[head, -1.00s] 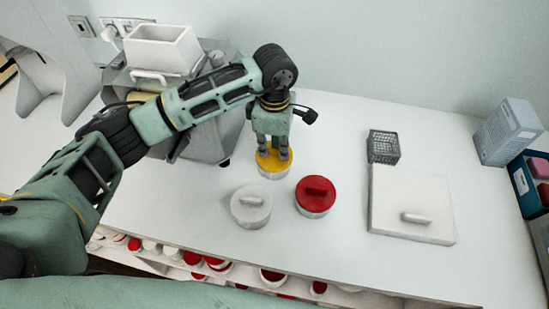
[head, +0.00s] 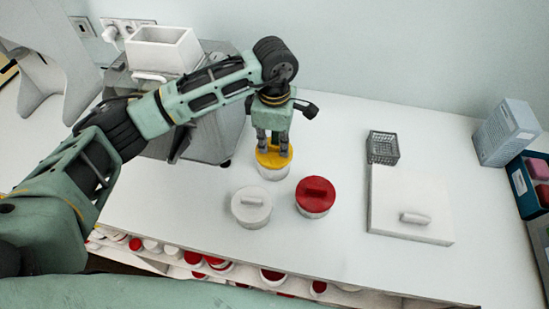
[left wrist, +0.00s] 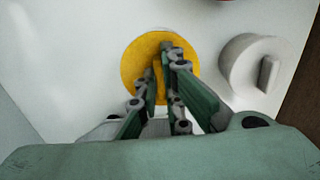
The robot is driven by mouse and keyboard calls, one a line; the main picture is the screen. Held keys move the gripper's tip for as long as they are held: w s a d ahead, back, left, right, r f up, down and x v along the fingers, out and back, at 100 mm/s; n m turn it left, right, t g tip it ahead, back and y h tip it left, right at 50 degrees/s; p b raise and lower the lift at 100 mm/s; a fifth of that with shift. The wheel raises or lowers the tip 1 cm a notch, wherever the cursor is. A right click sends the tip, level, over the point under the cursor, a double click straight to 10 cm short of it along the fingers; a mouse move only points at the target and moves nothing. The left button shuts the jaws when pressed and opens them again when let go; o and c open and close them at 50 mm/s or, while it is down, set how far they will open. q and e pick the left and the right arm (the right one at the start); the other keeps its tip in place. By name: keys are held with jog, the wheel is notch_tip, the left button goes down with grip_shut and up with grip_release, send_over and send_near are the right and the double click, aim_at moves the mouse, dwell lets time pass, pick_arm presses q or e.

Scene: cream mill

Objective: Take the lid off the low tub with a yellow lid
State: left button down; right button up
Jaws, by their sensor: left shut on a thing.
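The low tub (head: 271,174) stands upright on the white worktop, its pale wall showing under the yellow lid (head: 263,157). My left gripper (head: 274,150) points down from above and is shut on the yellow lid's grip, which the fingers hide. The lid sits a little high over the tub; I cannot tell whether there is a clear gap. In the left wrist view the yellow lid (left wrist: 136,62) lies beneath the two fingers (left wrist: 160,85) and hides the tub. My right gripper is not in view.
A white-lidded tub (head: 251,207) and a red-lidded tub (head: 315,197) stand close in front. A grey machine (head: 212,130) is behind to the left. Between is clear worktop.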

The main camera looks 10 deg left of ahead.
aim_at(275, 145)
pick_arm(q)
jog(key=shift+r, duration=0.15)
jog(key=shift+r+p, duration=0.35)
jog(key=shift+r, duration=1.05)
